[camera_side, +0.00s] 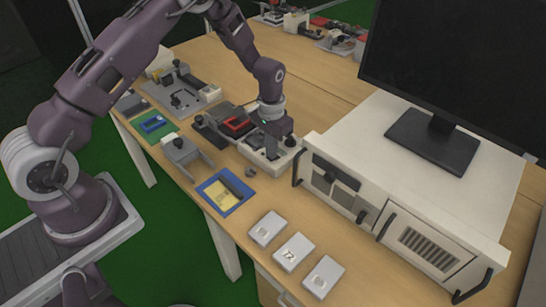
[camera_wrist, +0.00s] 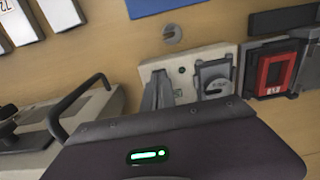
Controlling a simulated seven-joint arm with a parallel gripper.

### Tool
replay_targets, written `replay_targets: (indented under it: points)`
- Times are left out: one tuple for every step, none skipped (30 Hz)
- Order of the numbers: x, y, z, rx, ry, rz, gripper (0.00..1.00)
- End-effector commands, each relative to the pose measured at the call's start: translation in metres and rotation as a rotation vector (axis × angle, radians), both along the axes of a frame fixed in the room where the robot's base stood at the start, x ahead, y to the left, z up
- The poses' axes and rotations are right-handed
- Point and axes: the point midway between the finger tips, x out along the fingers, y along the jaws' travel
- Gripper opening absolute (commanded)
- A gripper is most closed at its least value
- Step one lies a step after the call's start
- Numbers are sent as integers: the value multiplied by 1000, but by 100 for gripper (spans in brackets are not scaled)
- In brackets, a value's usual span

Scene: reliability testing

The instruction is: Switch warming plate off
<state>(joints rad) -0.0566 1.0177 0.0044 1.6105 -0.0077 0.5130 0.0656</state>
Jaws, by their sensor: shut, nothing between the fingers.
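My gripper (camera_side: 272,152) points down at a beige unit (camera_side: 290,163) with dark grey parts on top. In the wrist view its grey fingers (camera_wrist: 157,88) are closed together and empty, in front of the left part of the same beige unit (camera_wrist: 228,52). A grey switch-like part with a round knob (camera_wrist: 216,86) sits on the unit, just right of the fingers. I cannot tell whether the fingers touch the unit, or which way the switch is set. Nothing in view is clearly labelled as the warming plate.
A red-framed dark device (camera_side: 238,125) stands left of the unit. A blue-edged yellow tray (camera_side: 225,192) and several white blocks (camera_side: 293,252) lie in front. A large white cabinet (camera_side: 348,184) with handles, bearing a monitor (camera_side: 455,70), blocks the right side. A small grey disc (camera_side: 250,172) lies nearby.

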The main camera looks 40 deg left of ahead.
Motion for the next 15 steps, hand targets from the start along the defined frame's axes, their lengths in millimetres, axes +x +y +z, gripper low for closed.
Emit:
replay_targets:
  points:
    - [0, 0, -1, 0, 0, 0, 0]
    - [0, 0, -1, 0, 0, 0, 0]
    - [0, 0, 0, 0, 0, 0, 0]
    - [0, 0, 2, 0, -1, 0, 0]
    - [0, 0, 4, 0, -1, 0, 0]
    - [0, 0, 8, 0, -2, 0, 0]
    - [1, 0, 11, 0, -2, 0, 0]
    - [1, 0, 15, 0, -2, 0, 0]
    - [0, 0, 19, 0, -1, 0, 0]
    - [0, 0, 22, 0, -1, 0, 0]
    - [0, 0, 25, 0, -2, 0, 0]
    - [0, 0, 29, 0, -2, 0, 0]
    - [0, 0, 32, 0, -1, 0, 0]
    - [0, 0, 35, 0, -1, 0, 0]
    - [0, 0, 40, 0, -2, 0, 0]
